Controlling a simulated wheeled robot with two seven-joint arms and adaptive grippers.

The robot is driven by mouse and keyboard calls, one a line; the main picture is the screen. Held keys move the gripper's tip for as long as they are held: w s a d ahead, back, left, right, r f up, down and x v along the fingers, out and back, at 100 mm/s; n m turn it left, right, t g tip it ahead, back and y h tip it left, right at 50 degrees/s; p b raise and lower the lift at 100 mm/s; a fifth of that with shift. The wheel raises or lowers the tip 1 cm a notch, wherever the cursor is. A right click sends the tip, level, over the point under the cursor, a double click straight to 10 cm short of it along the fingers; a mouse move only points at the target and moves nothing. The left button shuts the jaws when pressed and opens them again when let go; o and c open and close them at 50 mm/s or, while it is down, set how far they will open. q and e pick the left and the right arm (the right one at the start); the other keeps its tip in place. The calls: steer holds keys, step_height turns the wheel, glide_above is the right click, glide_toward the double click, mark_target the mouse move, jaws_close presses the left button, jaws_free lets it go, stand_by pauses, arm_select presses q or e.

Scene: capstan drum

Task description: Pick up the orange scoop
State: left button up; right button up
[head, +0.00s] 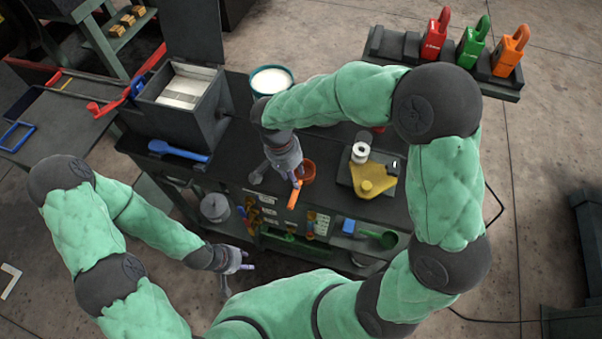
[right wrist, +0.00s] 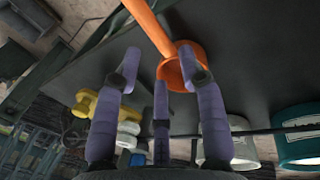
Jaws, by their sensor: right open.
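The orange scoop shows on the dark bench in the head view, with its round bowl (head: 308,174) to the right and its handle (head: 293,196) toward the bench's front edge. My right gripper (head: 279,178) is beside the scoop, open, and hides part of it. In the right wrist view the scoop (right wrist: 153,28) passes beyond and between the spread purple fingertips (right wrist: 160,62). Its bowl is behind the right finger; whether a finger touches it I cannot tell. My left gripper (head: 238,275) is open and empty in front of the bench.
A blue scoop (head: 178,151) lies left, below a grey bin (head: 181,98). A teal-rimmed tub (head: 271,80) stands behind my right arm. A yellow piece and white spool on a dark plate (head: 391,160) stand right. A green scoop (head: 380,236) is at the lower right.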

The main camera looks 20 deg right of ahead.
steer(key=shift+s+d+f, duration=0.1)
steer(key=shift+s+f, duration=0.05)
steer(key=shift+f, duration=0.45)
steer(key=shift+d+f, duration=0.1)
steer(key=shift+f, duration=0.45)
steer(key=f, duration=0.2)
steer(key=s+f+b, duration=0.1)
steer(key=f, duration=0.1)
steer(key=shift+d, duration=0.3)
steer(key=shift+f, duration=0.45)
jaws_close()
